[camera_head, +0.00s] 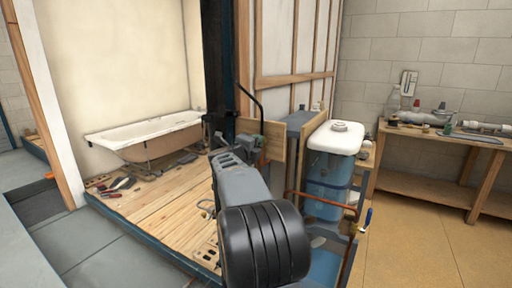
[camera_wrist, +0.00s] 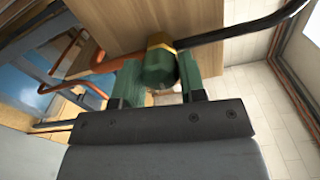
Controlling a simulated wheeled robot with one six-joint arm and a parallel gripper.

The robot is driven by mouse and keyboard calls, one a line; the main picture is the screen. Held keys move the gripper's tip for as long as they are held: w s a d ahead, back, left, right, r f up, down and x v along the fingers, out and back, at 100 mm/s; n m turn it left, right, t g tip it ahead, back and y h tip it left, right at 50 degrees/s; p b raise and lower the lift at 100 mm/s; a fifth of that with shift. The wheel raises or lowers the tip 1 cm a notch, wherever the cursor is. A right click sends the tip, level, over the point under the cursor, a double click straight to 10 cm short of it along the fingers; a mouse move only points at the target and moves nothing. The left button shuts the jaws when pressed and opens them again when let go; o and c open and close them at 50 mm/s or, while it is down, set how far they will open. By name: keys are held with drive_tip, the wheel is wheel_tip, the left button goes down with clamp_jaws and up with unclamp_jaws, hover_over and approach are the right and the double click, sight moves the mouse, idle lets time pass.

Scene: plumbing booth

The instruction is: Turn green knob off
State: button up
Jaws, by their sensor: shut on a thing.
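The green knob (camera_wrist: 159,70) sits at the centre of the wrist view, on a brass-coloured fitting (camera_wrist: 158,41) against a wooden board. My gripper (camera_wrist: 160,82) has its two green fingers on either side of the knob and is shut on it. In the head view my gripper (camera_head: 238,142) is at the wooden board, largely hidden behind my own arm. The knob is small and hard to make out there.
A black pipe (camera_wrist: 245,29) runs right from the fitting, and a copper pipe (camera_wrist: 110,64) runs left. In the head view a white-topped blue tank (camera_head: 330,165) stands right of my arm. A bathtub (camera_head: 150,135) is at left, a workbench (camera_head: 440,137) at right.

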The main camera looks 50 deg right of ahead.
idle(0.4)
drive_tip(key=o, duration=0.9)
drive_tip(key=p+v, duration=0.1)
drive_tip(key=v, duration=1.2)
drive_tip(key=shift+a, duration=0.4)
